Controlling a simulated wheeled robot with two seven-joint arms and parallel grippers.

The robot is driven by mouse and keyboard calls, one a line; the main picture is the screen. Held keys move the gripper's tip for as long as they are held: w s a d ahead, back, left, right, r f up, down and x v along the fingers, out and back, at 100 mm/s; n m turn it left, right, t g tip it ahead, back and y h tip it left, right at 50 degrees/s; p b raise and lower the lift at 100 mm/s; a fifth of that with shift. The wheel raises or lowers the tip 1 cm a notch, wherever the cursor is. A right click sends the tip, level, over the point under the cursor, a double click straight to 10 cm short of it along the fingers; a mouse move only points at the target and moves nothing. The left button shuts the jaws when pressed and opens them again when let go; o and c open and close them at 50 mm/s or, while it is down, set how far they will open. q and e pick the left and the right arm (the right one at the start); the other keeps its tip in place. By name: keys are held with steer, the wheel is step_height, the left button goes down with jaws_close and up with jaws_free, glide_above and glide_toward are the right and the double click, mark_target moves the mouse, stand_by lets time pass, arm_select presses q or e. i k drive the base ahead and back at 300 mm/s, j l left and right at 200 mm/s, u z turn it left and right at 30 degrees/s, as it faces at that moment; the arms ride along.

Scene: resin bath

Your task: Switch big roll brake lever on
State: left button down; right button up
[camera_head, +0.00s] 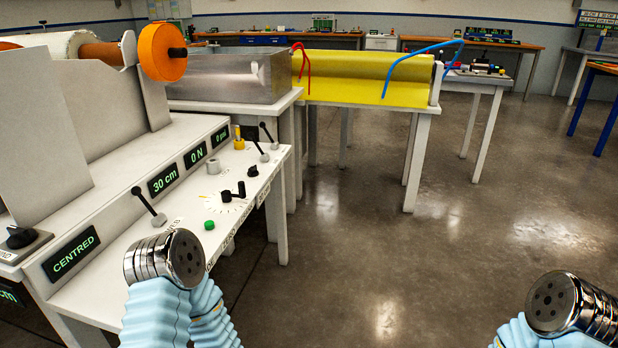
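A white control panel (190,222) runs along the left. A black lever (148,202) on a grey base stands near its front, tilted up and left. Two more black levers, one (261,152) nearer and one (267,133) farther, stand at the far end. I cannot tell which is the big roll brake lever, as the labels are too small to read. The big roll (50,44), with an orange end disc (161,52), sits above the panel. Chrome joints of my two arms show low in front, apart from the levers. No gripper fingers are visible.
Panel displays (163,179) read "CENTRED", "30 cm" and "0 N". A green button (209,225), a black crank knob (226,196) and a yellow knob (239,143) share the panel. A metal bath (225,78) and a yellow trough (345,78) stand beyond. The floor at right is clear.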

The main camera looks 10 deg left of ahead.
mark_target(261, 125)
steer(key=k+j+u, duration=0.25)
steer(key=j, duration=0.4)
steer(key=k+j+u, duration=0.15)
steer(key=k+j, duration=0.15)
steer(key=i+l, duration=0.15)
steer(key=l, duration=0.2)
steer(key=i+l, duration=0.15)
steer(key=l, duration=0.2)
steer(key=i+l, duration=0.15)
steer(key=l, duration=0.2)
steer(key=i+l+u, duration=0.1)
steer(key=l, duration=0.3)
steer(key=i+l, duration=0.2)
steer(key=l, duration=0.15)
steer(key=i+l, duration=0.15)
steer(key=l, duration=0.2)
steer(key=i+l, duration=0.55)
steer(key=l, duration=0.3)
steer(key=i+l+u, duration=0.1)
steer(key=i+l, duration=0.5)
steer(key=l, duration=0.25)
